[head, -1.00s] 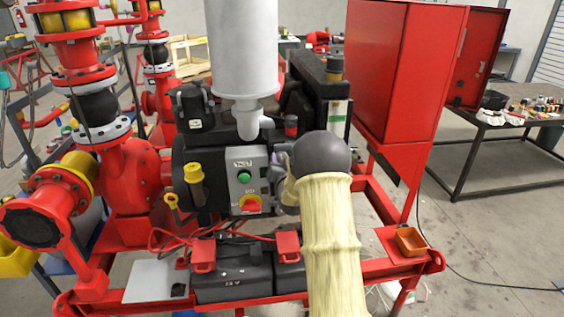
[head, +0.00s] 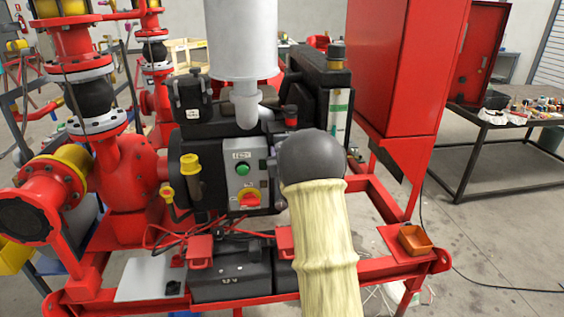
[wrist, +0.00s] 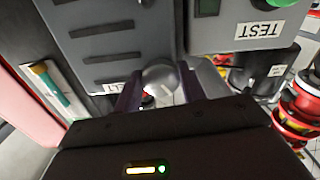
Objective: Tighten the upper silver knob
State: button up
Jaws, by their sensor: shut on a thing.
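In the wrist view, a round silver knob (wrist: 160,77) sits between the two dark fingers of my gripper (wrist: 159,88). The fingers are shut on it, one on each side. The wrist view appears upside down, since the TEST label reads inverted. In the head view my arm's dark ball joint and pale sleeve cover the knob and the gripper. No second silver knob can be made out.
A grey control box (head: 233,180) with a green button and a red-yellow switch is left of my arm. Batteries (head: 230,270) sit below it on the red frame. A red cabinet (head: 392,65) rises at right, and an orange tray (head: 413,240) lies front right.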

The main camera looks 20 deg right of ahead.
jog(key=shift+r+n+b, duration=0.15)
jog(key=shift+n+b, duration=12.6)
jog(key=shift+n, duration=1.35)
jog(key=o, duration=1)
jog(key=shift+c, duration=0.2)
jog(key=shift+s, duration=0.15)
